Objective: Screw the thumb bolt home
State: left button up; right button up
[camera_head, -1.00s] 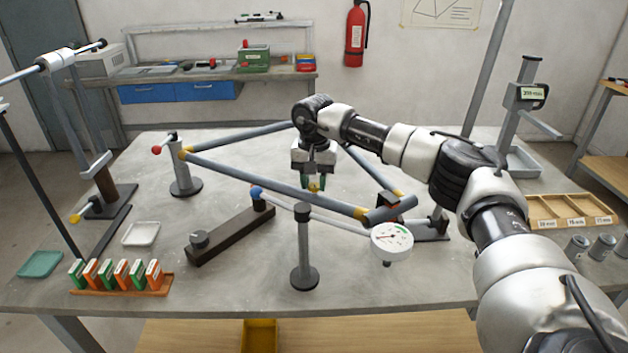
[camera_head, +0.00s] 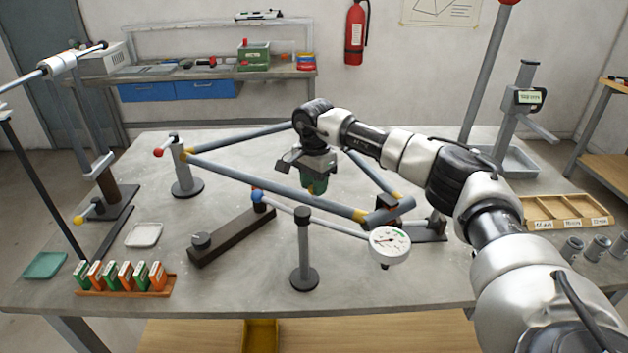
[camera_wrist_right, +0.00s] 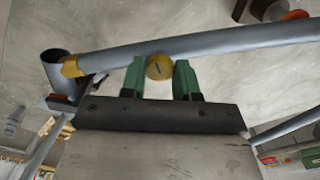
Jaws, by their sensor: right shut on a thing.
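My right gripper (camera_head: 314,187) points down over the long grey tube (camera_head: 270,185) of the triangular frame. In the right wrist view its two green fingers (camera_wrist_right: 159,78) stand on either side of a round yellow knob, the thumb bolt (camera_wrist_right: 160,67), and are shut on it. The bolt sits right beside the frame tube (camera_wrist_right: 215,44). In the head view the fingers hide most of the bolt. How deep it sits cannot be told. My left gripper is not in view.
A dial gauge (camera_head: 389,245) and a grey post (camera_head: 304,255) stand in front of the frame. A dark bar (camera_head: 225,238) lies left of them. A rack of green and orange blocks (camera_head: 125,290) is at the front left. A wooden tray (camera_head: 540,222) is at the right.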

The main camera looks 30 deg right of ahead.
jog(key=m, duration=0.3)
jog(key=shift+r+m+p, duration=0.15)
jog(key=shift+m+p, duration=0.25)
jog(key=m, duration=0.3)
jog(key=shift+m+p, duration=0.3)
jog(key=shift+p, duration=0.05)
jog(key=m, duration=0.3)
jog(key=shift+m+p, duration=0.3)
jog(key=shift+p, duration=0.05)
jog(key=m+p, duration=0.1)
jog(key=m, duration=0.3)
jog(key=shift+m, duration=0.3)
jog(key=m+p, duration=0.1)
jog(key=m, duration=0.4)
jog(key=m+p, duration=0.1)
jog(key=m, duration=0.5)
jog(key=shift+w+r, duration=0.1)
jog(key=shift+d+m, duration=0.1)
jog(key=shift+m, duration=0.2)
jog(key=o, duration=0.9)
